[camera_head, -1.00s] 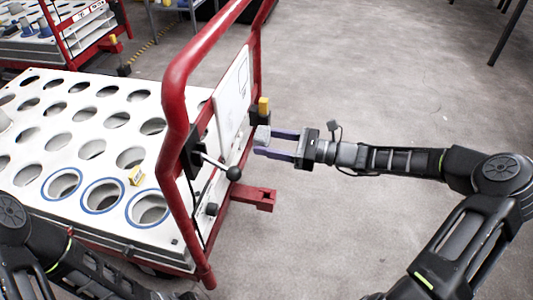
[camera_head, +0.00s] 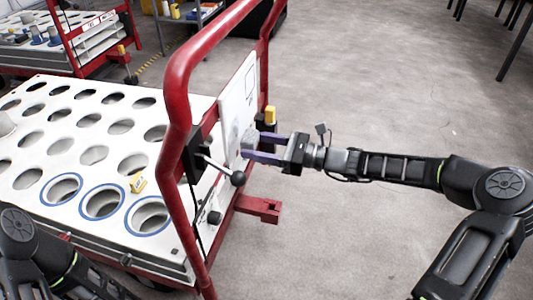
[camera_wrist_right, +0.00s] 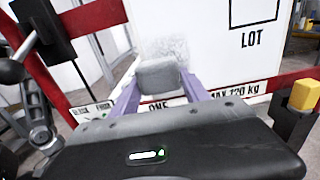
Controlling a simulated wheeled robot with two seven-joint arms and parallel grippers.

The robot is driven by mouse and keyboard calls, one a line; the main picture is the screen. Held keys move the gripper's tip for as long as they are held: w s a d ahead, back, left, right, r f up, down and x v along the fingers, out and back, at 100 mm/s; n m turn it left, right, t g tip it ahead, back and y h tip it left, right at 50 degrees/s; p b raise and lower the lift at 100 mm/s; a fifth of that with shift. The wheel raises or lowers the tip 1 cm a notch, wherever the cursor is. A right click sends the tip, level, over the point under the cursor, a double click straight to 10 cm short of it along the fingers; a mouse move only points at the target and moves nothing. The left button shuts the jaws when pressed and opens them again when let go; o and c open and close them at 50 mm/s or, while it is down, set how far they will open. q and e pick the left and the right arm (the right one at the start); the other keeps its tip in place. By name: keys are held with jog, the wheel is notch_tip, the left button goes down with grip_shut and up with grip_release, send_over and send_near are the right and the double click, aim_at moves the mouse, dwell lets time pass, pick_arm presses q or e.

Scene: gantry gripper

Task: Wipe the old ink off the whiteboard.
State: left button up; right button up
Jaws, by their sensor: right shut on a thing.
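The whiteboard (camera_head: 240,100) is a white panel on the red frame of a cart; it also shows in the right wrist view (camera_wrist_right: 215,45). It carries a printed box with the word LOT, and a line of text along its bottom. A grey smudge of ink (camera_wrist_right: 172,47) lies on its lower part. My right gripper (camera_wrist_right: 159,82) is shut on a grey block (camera_wrist_right: 158,74), between purple fingers. The block is at the board, just below the smudge; whether it touches cannot be told. My left arm shows at the lower left in the head view, its gripper out of view.
A black lever with a ball knob (camera_head: 238,178) and a yellow-topped black post (camera_head: 270,116) flank the board. Open floor lies right of the cart.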

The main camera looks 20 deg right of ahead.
aim_at(237, 131)
jog(key=shift+w+a+b, duration=0.3)
jog(key=shift+w+a, duration=0.05)
jog(key=shift+a, duration=0.15)
jog(key=shift+x, duration=1)
dwell(0.3)
jog(key=shift+r, duration=0.1)
jog(key=shift+w+d+p, duration=0.35)
jog(key=shift+w+p, duration=0.1)
jog(key=shift+p, duration=0.05)
jog(key=shift+w+d+p, duration=0.45)
jog(key=shift+w+d, duration=0.2)
jog(key=shift+w, duration=0.3)
jog(key=shift+w+d, duration=0.2)
